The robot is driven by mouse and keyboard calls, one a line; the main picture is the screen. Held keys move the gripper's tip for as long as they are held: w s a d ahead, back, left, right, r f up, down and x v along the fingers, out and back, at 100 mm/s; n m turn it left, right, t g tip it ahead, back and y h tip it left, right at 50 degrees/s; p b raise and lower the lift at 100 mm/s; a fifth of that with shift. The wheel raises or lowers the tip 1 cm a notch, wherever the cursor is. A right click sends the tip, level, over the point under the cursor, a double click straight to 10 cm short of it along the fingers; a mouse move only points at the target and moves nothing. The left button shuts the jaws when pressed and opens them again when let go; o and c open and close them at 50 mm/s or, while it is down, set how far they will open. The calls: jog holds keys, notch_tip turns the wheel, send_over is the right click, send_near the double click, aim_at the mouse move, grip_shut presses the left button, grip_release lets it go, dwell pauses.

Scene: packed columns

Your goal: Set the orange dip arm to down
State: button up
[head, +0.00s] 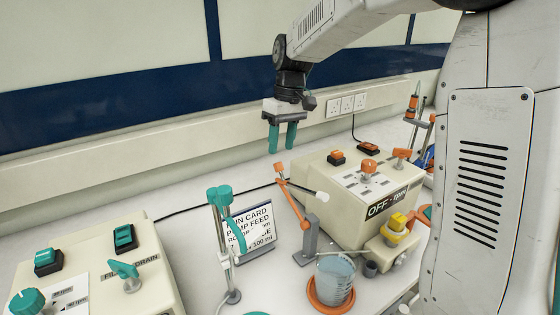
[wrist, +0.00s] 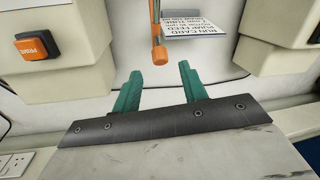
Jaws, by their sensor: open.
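The orange dip arm (head: 292,203) rises from a grey post (head: 309,240) and slants up and to the left. Its upper end carries an orange knob (head: 278,166), and a white cylinder (head: 322,196) shows beside the arm. My gripper (head: 281,150) has teal fingers, is open and empty, and hangs just above the knob in the head view. In the wrist view the knob (wrist: 160,55) appears beyond the fingertips, in line with the gap between them, apart from both. A beaker (head: 335,280) stands on an orange dish (head: 316,300) near the post's foot.
A teal dip arm (head: 224,205) on its own stand is to the left, beside a run card (head: 255,232). A cream control box (head: 352,210) with an OFF display stands right of the orange arm. Another control box (head: 150,265) is at lower left. Wall sockets (head: 347,104) are behind.

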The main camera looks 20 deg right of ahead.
jog(key=shift+s+a+f, duration=0.1)
jog(key=shift+a+f, duration=0.1)
jog(key=shift+f, duration=1.2)
jog(key=shift+s+a+f, duration=0.1)
jog(key=shift+a+f, duration=0.1)
jog(key=shift+f, duration=1.15)
grip_shut()
